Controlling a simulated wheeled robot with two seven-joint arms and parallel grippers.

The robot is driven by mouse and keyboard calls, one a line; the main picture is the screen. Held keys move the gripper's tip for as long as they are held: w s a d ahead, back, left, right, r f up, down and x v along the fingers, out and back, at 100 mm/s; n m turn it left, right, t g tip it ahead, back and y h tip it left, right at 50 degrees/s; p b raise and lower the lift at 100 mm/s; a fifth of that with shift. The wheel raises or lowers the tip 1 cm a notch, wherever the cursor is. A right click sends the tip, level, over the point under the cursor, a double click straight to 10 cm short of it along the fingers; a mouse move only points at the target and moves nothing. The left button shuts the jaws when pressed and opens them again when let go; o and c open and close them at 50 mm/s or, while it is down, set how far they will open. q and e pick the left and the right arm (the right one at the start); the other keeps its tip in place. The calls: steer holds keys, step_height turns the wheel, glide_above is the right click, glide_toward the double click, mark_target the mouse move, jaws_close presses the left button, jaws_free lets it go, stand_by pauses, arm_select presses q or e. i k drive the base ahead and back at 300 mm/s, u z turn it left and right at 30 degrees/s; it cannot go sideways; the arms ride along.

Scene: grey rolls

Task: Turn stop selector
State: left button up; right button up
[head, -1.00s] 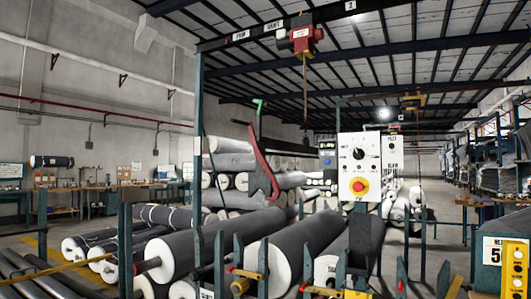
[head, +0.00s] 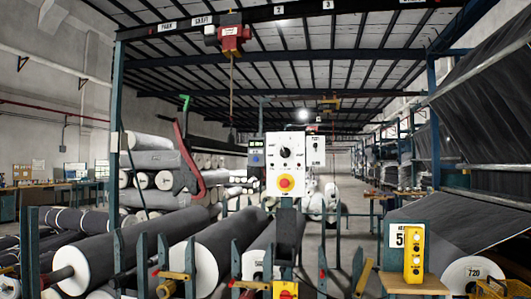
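A white control panel (head: 273,167) stands upright on a dark post near the middle of the head view. A black rotary selector knob (head: 286,152) with a light pointer mark sits on its upper half; its labels are too small to read. Below it is a red mushroom button (head: 286,183) on a yellow disc. A small grey box with a display (head: 257,152) is beside the panel on the left, and a narrower white panel (head: 315,150) is on the right. Neither of my grippers shows in the head view.
Large grey rolls (head: 215,250) lie left of the panel behind green posts. A yellow push-button pendant (head: 414,254) stands at the right beside a grey roll (head: 472,272). A red hoist (head: 233,38) hangs overhead. Open floor shows behind the panel to the right.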

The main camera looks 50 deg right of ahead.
mark_target(284, 152)
steer(key=z, duration=0.3)
steer(key=i, duration=2.35)
steer(key=z, duration=1.85)
steer(key=i, duration=1.2)
steer(key=z, duration=1.1)
